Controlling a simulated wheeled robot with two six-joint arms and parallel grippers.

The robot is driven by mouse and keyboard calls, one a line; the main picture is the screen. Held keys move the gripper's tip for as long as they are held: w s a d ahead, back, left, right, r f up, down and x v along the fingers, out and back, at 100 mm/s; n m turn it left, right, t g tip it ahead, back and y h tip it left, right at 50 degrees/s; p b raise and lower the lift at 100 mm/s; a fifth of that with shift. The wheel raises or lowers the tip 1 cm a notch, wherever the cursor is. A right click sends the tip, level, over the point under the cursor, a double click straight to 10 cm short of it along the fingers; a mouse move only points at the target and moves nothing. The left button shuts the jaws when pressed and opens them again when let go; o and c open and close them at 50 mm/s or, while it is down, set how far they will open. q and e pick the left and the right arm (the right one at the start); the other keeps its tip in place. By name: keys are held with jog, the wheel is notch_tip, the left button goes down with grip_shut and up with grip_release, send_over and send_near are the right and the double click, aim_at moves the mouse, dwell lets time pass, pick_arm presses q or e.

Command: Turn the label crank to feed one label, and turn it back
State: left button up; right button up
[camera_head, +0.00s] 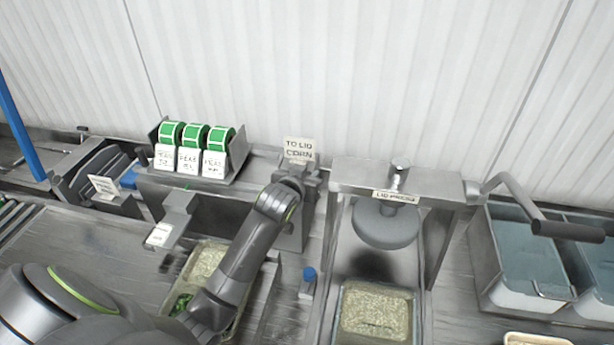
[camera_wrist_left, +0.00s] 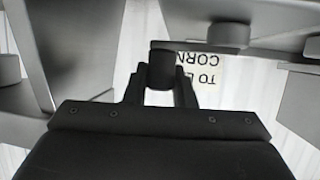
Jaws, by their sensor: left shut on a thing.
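My left gripper (camera_head: 291,184) is at the end of my raised arm, at the grey metal unit below the sign "TO LID CORN" (camera_head: 299,150). In the left wrist view its two dark fingers (camera_wrist_left: 160,88) are shut around a short dark round grip (camera_wrist_left: 160,72), which I take for the label crank's handle. Most of the crank is hidden behind my wrist in the head view. A metal label tongue (camera_head: 179,207) with a white label (camera_head: 158,235) at its lower end stands left of my arm. My right gripper is not in view.
Three green label rolls (camera_head: 195,136) stand in a rack behind the tongue. A rice tray (camera_head: 208,252) lies partly under my arm. A lid press (camera_head: 384,222) with a rice tray (camera_head: 376,312) below it stands to the right. Blue-grey bins (camera_head: 517,255) are at far right.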

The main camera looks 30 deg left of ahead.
pick_arm(q)
jog(key=shift+w+a+n+g+y, duration=0.15)
jog(key=shift+w+n+y, duration=0.05)
jog(key=shift+n+y, duration=0.35)
jog(key=shift+w+a+n+g+y, duration=0.1)
jog(key=shift+w+n+g+y, duration=0.05)
jog(key=shift+n+y, duration=0.4)
grip_shut()
grip_release()
jog(key=shift+a+y, duration=0.1)
jog(key=shift+y, duration=0.2)
grip_shut()
jog(key=o, duration=1)
grip_release()
jog(key=shift+w, duration=0.1)
